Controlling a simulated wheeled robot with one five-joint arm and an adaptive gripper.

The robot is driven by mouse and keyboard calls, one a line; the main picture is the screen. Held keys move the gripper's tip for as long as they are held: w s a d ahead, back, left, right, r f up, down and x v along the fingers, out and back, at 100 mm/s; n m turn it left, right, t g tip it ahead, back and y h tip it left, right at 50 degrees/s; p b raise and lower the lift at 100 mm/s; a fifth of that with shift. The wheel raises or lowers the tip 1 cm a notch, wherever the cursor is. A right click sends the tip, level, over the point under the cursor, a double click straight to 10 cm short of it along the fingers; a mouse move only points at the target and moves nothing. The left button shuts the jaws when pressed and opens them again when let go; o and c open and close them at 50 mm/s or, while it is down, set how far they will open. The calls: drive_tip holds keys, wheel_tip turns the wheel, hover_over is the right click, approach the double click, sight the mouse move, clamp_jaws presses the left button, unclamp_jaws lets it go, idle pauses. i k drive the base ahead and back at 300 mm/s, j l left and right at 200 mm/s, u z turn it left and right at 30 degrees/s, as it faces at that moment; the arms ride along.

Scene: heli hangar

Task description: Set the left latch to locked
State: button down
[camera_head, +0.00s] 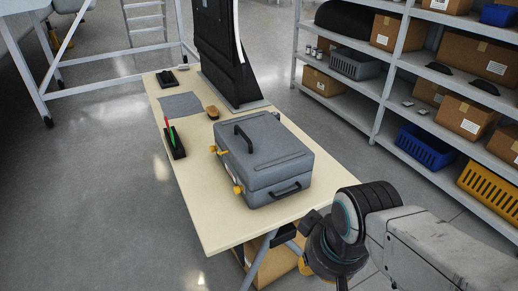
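A grey hard case (275,155) lies closed on the table. It has a black handle near its left edge and another on its near side. Two yellow latches are on its left side. The far one, further left in the picture, appears to be the left latch (217,150). The other latch (238,189) is at the near corner. Both are too small to tell whether they are locked or unlocked. My gripper (310,222) is at the lower right, beside the table's near right corner, apart from the case. Its fingers are not clear.
The pale table (222,228) also holds a black holder (175,143) with red and green items, a brown brush (213,112), a grey cloth (181,104) and a tall black panel (222,50). Shelves (395,75) with boxes stand right. The floor left of the table is clear.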

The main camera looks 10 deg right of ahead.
sight(213, 149)
drive_tip(key=i+j+u, duration=0.1)
drive_tip(key=i+j, duration=0.25)
drive_tip(key=j, duration=0.35)
drive_tip(key=i+j+u, duration=0.1)
drive_tip(key=i+j, duration=0.25)
drive_tip(key=j, duration=0.3)
drive_tip(key=i+j+u, duration=0.1)
drive_tip(key=i+j, duration=0.3)
drive_tip(key=j, duration=0.25)
drive_tip(key=i+j+u, duration=0.1)
drive_tip(key=i+j, duration=0.35)
drive_tip(key=j, duration=0.15)
drive_tip(key=i+j+u, duration=0.1)
drive_tip(key=i+j, duration=0.3)
drive_tip(key=j, duration=0.2)
drive_tip(key=i+l, duration=0.1)
drive_tip(key=l, duration=0.55)
drive_tip(key=i, duration=0.05)
